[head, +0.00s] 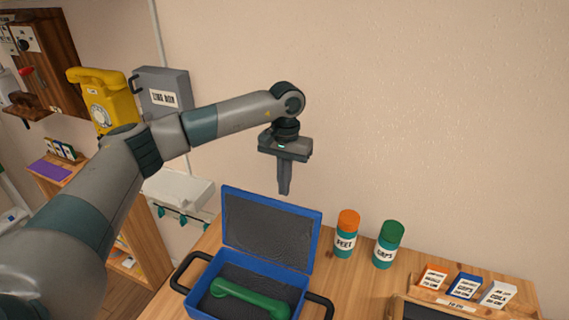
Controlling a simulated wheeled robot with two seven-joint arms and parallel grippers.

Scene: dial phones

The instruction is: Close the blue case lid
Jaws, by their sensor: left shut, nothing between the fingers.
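The blue case (205,292) sits on the wooden table with its lid (267,234) standing open at the back. A green handset (249,299) lies inside the case on the dark lining. Black handles show at the case's left and right sides. My left gripper (284,191) is shut and empty, pointing down above and behind the top edge of the lid. It appears apart from the lid. My right gripper is not in view.
A jar with an orange cap (346,236) and a jar with a green cap (388,246) stand right of the lid. A wooden tray (515,306) with labelled cards is further right. A yellow phone (103,98) and grey line box (163,95) are on the wall.

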